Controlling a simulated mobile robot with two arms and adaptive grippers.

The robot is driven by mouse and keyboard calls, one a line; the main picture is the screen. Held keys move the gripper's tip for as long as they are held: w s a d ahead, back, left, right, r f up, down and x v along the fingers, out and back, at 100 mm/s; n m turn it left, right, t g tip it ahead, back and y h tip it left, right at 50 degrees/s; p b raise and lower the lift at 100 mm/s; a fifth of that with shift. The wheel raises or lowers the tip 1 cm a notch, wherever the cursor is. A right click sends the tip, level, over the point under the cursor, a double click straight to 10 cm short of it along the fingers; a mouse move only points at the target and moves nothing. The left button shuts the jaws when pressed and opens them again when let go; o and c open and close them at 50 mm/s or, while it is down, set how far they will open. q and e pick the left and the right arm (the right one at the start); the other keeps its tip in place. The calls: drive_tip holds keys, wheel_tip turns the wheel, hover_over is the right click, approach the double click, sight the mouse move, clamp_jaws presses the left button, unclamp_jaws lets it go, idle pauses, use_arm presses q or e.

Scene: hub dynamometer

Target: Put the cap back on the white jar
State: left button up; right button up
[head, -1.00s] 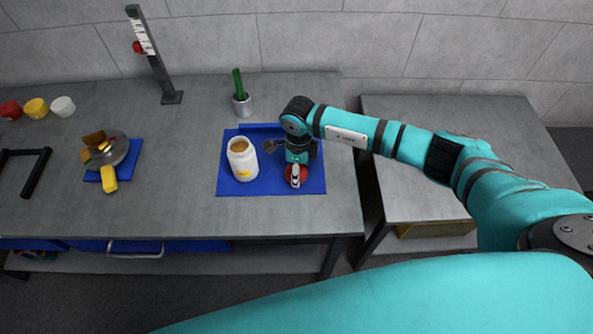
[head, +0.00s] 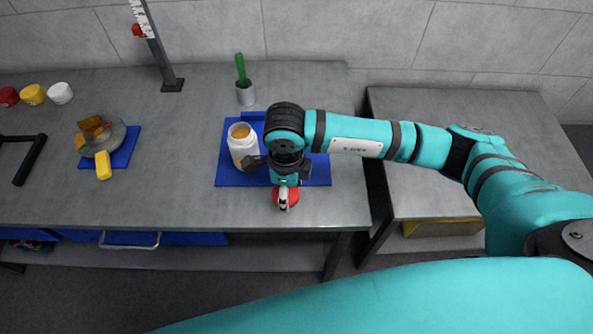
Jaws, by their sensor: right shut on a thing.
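The white jar (head: 243,150) stands upright and open on the blue mat (head: 228,179), with brown contents showing at its mouth and a yellow mark on its side. The red cap (head: 292,194) is in my right gripper (head: 284,196), at the front edge of the mat, to the right of and nearer than the jar. The gripper is shut on the cap from above. My right wrist hides part of the mat and the jar's right side. I cannot tell how high the cap is above the mat. My left gripper is not in view.
A grey cup with a green item (head: 245,93) stands behind the mat. A stand with a scale (head: 166,62) is at the back. The table between pad and mat is clear.

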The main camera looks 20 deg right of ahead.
drive_tip(key=shift+s+a+r+b, duration=0.1)
drive_tip(key=shift+s+a, duration=0.3)
drive_tip(key=shift+s, duration=0.2)
drive_tip(key=shift+s+a+r+b, duration=0.15)
drive_tip(key=shift+s+a, duration=0.2)
drive_tip(key=shift+s, duration=0.2)
drive_tip(key=shift+s+a+f+b, duration=0.1)
drive_tip(key=shift+s+a, duration=0.3)
drive_tip(key=shift+s, duration=0.2)
